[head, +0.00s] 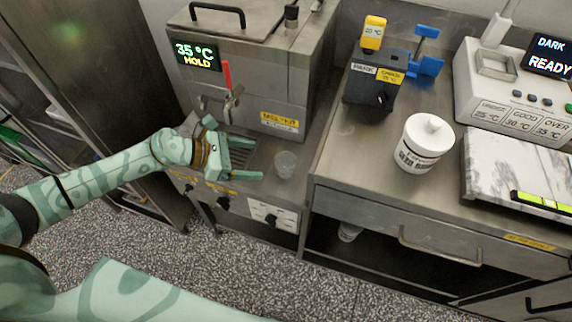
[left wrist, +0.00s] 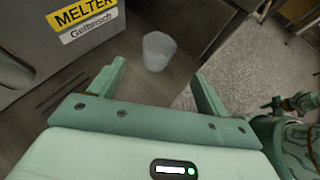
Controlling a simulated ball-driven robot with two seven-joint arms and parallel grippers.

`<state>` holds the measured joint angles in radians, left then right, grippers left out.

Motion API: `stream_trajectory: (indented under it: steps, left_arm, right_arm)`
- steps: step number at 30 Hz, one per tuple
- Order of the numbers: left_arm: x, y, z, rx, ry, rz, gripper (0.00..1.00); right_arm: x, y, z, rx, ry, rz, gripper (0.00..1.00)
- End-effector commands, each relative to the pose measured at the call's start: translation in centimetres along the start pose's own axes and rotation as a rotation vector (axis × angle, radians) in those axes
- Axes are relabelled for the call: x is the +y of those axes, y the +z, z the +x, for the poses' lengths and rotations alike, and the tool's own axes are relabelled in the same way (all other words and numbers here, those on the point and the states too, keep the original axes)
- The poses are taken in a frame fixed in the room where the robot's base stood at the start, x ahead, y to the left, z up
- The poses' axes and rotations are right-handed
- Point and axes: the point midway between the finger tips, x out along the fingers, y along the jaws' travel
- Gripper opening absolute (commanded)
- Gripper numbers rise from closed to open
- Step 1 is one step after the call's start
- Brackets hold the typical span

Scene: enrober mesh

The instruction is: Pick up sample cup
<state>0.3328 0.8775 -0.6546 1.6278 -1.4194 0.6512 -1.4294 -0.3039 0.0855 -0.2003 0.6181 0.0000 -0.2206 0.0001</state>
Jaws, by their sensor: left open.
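The sample cup (head: 286,164) is a small clear cup standing upright on the steel ledge in front of the melter. In the left wrist view the cup (left wrist: 158,51) stands beyond the fingertips, in line with the gap between them. My left gripper (head: 247,160) is open and empty, to the left of the cup and apart from it, with its fingers pointing toward it. The left gripper's fingers also show in the left wrist view (left wrist: 161,80). My right gripper is not in view.
The melter (head: 248,95), with a red-handled tap (head: 227,75), stands behind the ledge. To the right, a steel counter (head: 345,150) holds a white lidded tub (head: 423,143), a dark holder (head: 372,85), a marble slab (head: 510,165) and a READY display unit (head: 510,90).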

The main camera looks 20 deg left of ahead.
Motion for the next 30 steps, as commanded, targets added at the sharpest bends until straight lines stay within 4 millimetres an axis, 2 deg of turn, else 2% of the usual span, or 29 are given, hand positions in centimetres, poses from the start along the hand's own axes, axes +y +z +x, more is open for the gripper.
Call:
stream_trajectory:
  steps: [1, 3, 6, 12, 19, 23, 29, 30]
  left_arm:
    - [0.1, 0.0, 1.4, -0.004, 0.0, -0.001, 0.77]
    - [0.1, 0.0, 3.0, -0.003, 0.0, -0.002, 0.77]
    - [0.1, -0.1, 4.6, -0.002, 0.001, -0.003, 0.77]
    - [0.1, 0.1, 6.2, -0.001, 0.001, -0.002, 0.77]
    - [0.3, 0.3, 9.9, -0.002, 0.001, -0.003, 0.77]
    - [0.4, 0.3, 10.8, -0.001, 0.001, -0.003, 0.77]
    - [0.4, 0.4, 10.7, -0.001, 0.002, -0.003, 0.77]
    - [0.4, 0.4, 10.7, -0.001, 0.002, -0.003, 0.66]
  right_arm:
    - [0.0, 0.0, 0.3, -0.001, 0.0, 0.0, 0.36]
    - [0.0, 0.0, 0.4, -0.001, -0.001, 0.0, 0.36]
    - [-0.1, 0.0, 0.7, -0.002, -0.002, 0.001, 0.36]
    - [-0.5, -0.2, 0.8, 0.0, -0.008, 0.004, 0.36]
    - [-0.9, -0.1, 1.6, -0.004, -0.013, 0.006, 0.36]
    - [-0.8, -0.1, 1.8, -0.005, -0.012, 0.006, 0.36]
    - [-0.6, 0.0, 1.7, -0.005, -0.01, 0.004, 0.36]
    - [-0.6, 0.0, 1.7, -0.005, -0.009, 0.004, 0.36]
